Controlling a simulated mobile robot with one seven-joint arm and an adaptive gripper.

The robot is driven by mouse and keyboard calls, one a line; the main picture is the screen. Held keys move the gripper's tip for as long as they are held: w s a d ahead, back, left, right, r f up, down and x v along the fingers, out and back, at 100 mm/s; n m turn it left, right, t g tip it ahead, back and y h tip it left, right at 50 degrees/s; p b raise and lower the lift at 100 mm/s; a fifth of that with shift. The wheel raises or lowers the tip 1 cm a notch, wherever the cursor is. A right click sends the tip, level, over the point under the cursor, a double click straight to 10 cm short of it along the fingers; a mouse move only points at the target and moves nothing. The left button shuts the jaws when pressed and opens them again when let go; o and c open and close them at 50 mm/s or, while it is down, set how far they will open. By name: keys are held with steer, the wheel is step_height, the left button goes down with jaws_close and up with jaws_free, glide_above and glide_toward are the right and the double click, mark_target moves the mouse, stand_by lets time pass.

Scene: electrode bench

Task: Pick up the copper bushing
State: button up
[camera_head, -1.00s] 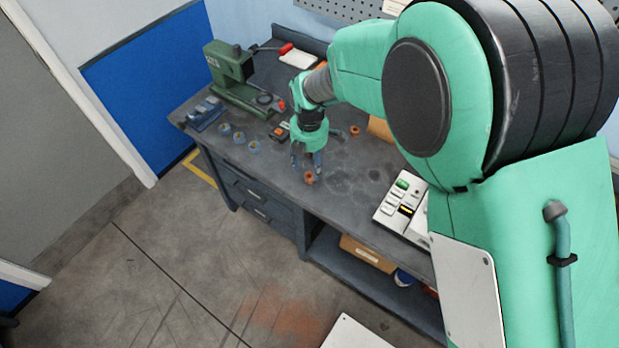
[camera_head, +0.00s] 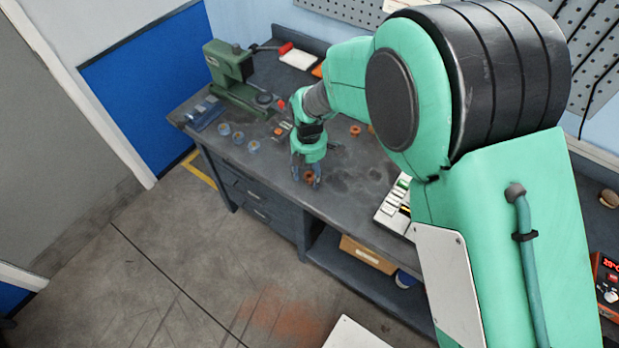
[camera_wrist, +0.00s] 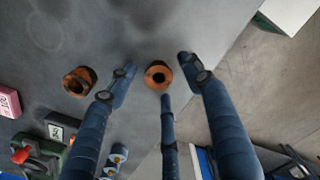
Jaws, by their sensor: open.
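A copper bushing (camera_head: 309,177) stands on the dark bench top near its front edge. In the wrist view, this ring-shaped copper bushing (camera_wrist: 158,76) has its dark hole facing the camera and lies between the fingertips. My gripper (camera_head: 305,180) is open and low over it, with fingers on either side. In the wrist view, the three blue fingers of my gripper (camera_wrist: 158,80) are spread around the bushing, and I see no clear grip on it. A second copper bushing (camera_head: 355,131) stands farther back; a copper bushing also shows left of the fingers (camera_wrist: 79,81).
Several small blue-rimmed cups (camera_head: 238,138) stand left of my gripper. A green press (camera_head: 230,72) stands at the bench's back left. A white device with buttons (camera_head: 393,205) is to the right. The bench front edge is close to the bushing.

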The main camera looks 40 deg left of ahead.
stand_by(0.3)
jaws_close()
steer(key=shift+r, duration=0.1)
steer(key=shift+r, duration=0.45)
step_height(320, 180, up, 3)
steer(key=shift+s+d+f+p, duration=0.15)
steer(key=shift+p, duration=0.35)
steer(key=s+d+r+p, duration=0.1)
steer(key=s+d, duration=0.9)
steer(key=d, duration=0.2)
steer(key=shift+r, duration=0.1)
